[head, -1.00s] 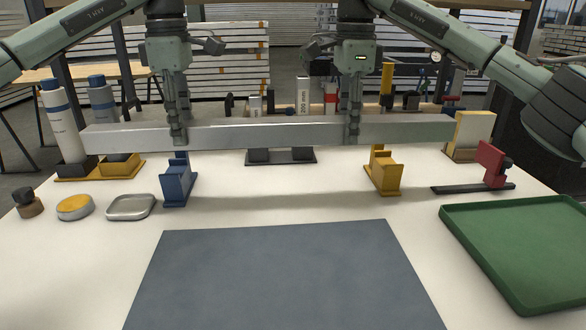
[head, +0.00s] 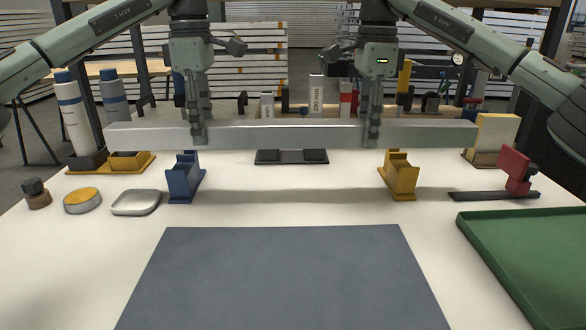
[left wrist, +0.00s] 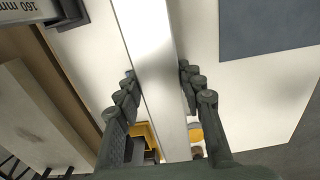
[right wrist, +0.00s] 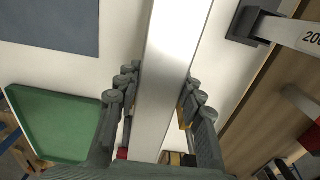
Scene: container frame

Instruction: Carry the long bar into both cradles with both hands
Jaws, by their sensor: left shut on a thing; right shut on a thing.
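The long silver bar (head: 285,136) is held level above the table, running left to right in the head view. My left gripper (head: 198,138) is shut on its left part, and my right gripper (head: 372,138) on its right part. The bar passes between the fingers in the left wrist view (left wrist: 152,60) and the right wrist view (right wrist: 172,70). The blue cradle (head: 186,180) stands on the table below the bar near my left gripper. The yellow cradle (head: 400,178) stands below the bar, a little right of my right gripper. The bar appears apart from both cradles.
A grey-blue mat (head: 285,275) lies in front. A green tray (head: 535,250) is at the right, with a red clamp-like tool (head: 515,170) behind it. Tins (head: 82,200) stand at the left.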

